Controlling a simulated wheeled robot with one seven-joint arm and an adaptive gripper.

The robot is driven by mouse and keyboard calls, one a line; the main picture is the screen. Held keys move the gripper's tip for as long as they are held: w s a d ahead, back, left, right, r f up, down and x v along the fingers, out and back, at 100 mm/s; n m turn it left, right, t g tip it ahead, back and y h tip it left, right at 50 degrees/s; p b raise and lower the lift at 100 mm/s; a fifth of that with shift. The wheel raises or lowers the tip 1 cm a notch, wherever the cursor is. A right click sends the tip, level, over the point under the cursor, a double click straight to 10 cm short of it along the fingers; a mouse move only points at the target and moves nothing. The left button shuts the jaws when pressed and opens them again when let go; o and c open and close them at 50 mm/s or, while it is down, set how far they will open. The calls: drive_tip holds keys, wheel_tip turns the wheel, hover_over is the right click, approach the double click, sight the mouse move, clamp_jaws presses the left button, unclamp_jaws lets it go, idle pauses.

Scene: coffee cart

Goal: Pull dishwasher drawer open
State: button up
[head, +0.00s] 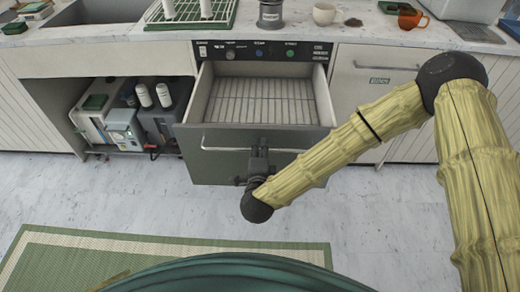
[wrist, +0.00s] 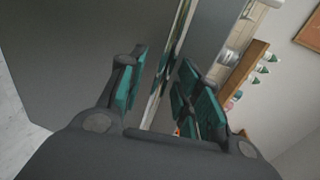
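The dishwasher drawer (head: 228,168) is pulled out from under the counter, and its empty wire rack (head: 262,100) shows inside. A long bar handle (head: 225,149) runs across its dark grey front. My gripper (head: 258,158) is at the middle of this handle. In the wrist view the handle (wrist: 168,60) runs between the two teal-padded fingers of my gripper (wrist: 160,98). The fingers stand apart on either side of the bar, with a gap visible. Whether the pads touch the bar is not clear. My arm hides part of the drawer's right front.
A control panel (head: 262,50) sits above the drawer. An open bay with tanks and bottles (head: 125,115) is at the left. A closed cabinet (head: 365,90) is at the right. A green-bordered mat (head: 60,262) lies on the floor, which is otherwise clear before the drawer.

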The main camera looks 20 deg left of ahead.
drive_tip(key=v, duration=1.1)
drive_tip(key=shift+s, duration=0.35)
drive_tip(key=shift+d+r, duration=0.1)
drive_tip(key=s+d+f+n+g+h+p, duration=0.1)
drive_tip(key=s+d+f+n+g+p, duration=0.25)
drive_tip(key=d+f, duration=0.55)
drive_tip(key=s+d+f+n+g+h+p, duration=0.1)
drive_tip(key=s+d+f+n+g, duration=0.1)
drive_tip(key=d+f+n+g, duration=0.65)
drive_tip(key=s+d+g+h+p, duration=0.1)
drive_tip(key=s+d, duration=0.3)
drive_tip(key=d, duration=0.4)
drive_tip(key=s+d+h, duration=0.1)
drive_tip(key=s+d, duration=0.3)
drive_tip(key=d, duration=0.4)
drive_tip(key=s+d+n+g+h+p, duration=0.1)
drive_tip(key=s+d, duration=0.3)
drive_tip(key=d, duration=0.5)
drive_tip(key=shift+s+g+h+p, duration=0.3)
drive_tip(key=shift+h, duration=0.2)
